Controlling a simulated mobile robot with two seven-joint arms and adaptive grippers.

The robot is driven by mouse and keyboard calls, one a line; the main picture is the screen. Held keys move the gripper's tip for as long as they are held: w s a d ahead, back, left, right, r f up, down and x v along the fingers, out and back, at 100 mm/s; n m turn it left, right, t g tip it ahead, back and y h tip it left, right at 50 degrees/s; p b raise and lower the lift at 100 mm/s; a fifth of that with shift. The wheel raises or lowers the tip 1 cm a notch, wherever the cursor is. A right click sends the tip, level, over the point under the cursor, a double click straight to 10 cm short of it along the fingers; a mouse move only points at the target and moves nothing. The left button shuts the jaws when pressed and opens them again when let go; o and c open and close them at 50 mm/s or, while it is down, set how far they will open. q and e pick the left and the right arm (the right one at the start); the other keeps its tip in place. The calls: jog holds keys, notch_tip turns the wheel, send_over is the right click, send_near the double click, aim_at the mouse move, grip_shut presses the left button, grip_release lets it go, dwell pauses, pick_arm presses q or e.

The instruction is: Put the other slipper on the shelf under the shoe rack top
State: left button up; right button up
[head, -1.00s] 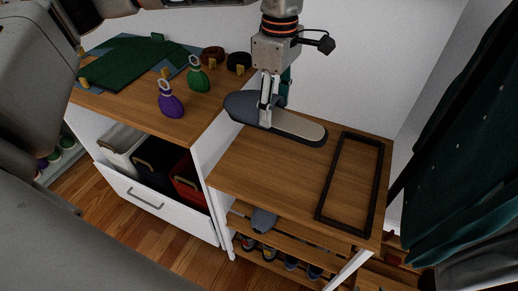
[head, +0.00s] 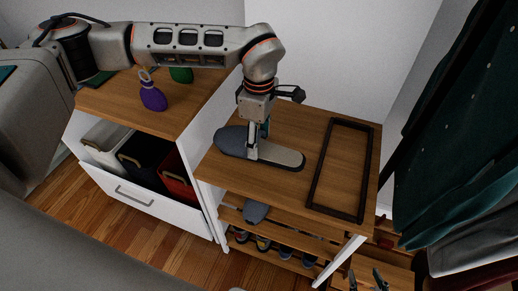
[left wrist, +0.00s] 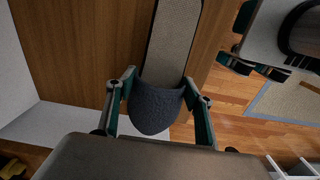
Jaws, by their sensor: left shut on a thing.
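My left gripper (head: 254,152) is shut on a grey slipper with a dark blue toe (head: 229,140), over the left part of the shoe rack top (head: 287,125). In the left wrist view the slipper's toe (left wrist: 155,105) sits between the fingers, its sole stretching away over the wood. Whether the slipper touches the top I cannot tell. The other slipper (head: 256,212) lies on the shelf (head: 285,222) under the rack top, its toe showing at the front. My right gripper (head: 366,279) is open and empty, low at the front right of the rack; it also shows in the left wrist view (left wrist: 255,68).
A dark empty frame (head: 312,190) lies on the right of the rack top. Several shoes (head: 285,252) stand on the lowest shelf. A cabinet with a purple bottle (head: 152,97) and an open drawer of bins (head: 135,192) is at left. Dark clothes (head: 450,150) hang at right.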

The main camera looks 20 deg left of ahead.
aim_at(259, 150)
pick_arm(q)
notch_tip(259, 150, down, 4)
jog(key=shift+f, duration=0.15)
dwell(0.3)
jog(key=o, duration=1.2)
